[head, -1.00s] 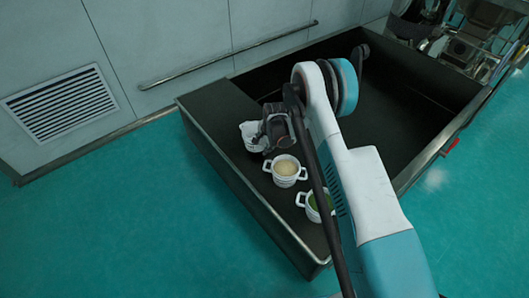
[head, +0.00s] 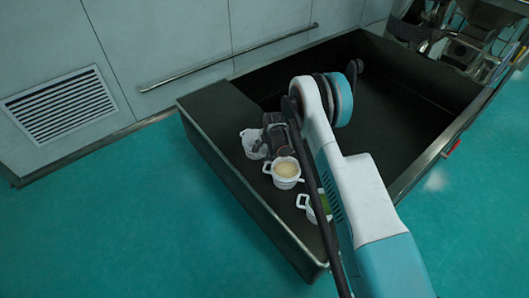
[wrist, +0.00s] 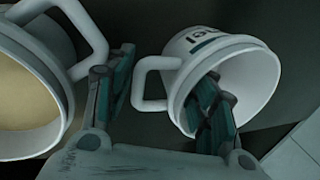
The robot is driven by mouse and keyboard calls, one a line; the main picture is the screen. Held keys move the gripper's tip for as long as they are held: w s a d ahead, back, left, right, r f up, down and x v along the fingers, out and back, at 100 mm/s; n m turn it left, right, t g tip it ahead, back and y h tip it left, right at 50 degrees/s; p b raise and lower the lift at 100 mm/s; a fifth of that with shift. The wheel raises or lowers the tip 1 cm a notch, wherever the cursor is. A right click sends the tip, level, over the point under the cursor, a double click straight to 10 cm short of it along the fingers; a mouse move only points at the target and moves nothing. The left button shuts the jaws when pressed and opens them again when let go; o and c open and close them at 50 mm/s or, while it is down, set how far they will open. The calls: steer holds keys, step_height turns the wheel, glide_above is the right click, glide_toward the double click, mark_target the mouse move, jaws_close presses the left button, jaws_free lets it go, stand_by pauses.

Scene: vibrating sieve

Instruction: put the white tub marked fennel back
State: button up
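An empty white tub (head: 251,147) with side handles stands at the far left end of the row on the dark ledge (head: 215,105). In the wrist view the white tub (wrist: 218,52) shows a green band and dark letters, partly cut off; I read only "el". My gripper (head: 274,146) is over its right side. In the wrist view my gripper (wrist: 167,75) has its fingers apart. One finger is left of the tub's handle, the other overlaps the tub's mouth. The handle and near wall lie between them; I see no clear grip.
A white pot with cream-coloured contents (head: 286,171) stands close to the right of the tub and my left finger. A white pot with green contents (head: 307,205) stands further on, partly behind my arm. The deep dark basin (head: 400,95) lies to the right.

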steer(key=s+d+r+n+t+p, duration=0.1)
steer(key=s+d+r+p, duration=0.15)
steer(key=r, duration=1.25)
steer(key=s+d+r+n+p, duration=0.1)
steer(key=s+d+r+p, duration=0.15)
steer(key=r, duration=1.25)
steer(key=s+d+r+n+t, duration=0.1)
steer(key=s+d+r+n, duration=0.2)
steer(key=s+r, duration=0.95)
steer(key=s+d+r+n+t+h, duration=0.1)
steer(key=s+d+r+n, duration=0.2)
steer(key=s+r, duration=0.75)
steer(key=s+d+n, duration=0.1)
steer(key=s+n, duration=0.1)
steer(key=s, duration=0.5)
steer(key=s+d+f+n+t, duration=0.1)
steer(key=s, duration=0.6)
steer(key=shift+s+d+f+n+h+b, duration=0.2)
steer(key=shift+d+f+n+h+b, duration=0.15)
steer(key=shift+n+b, duration=0.1)
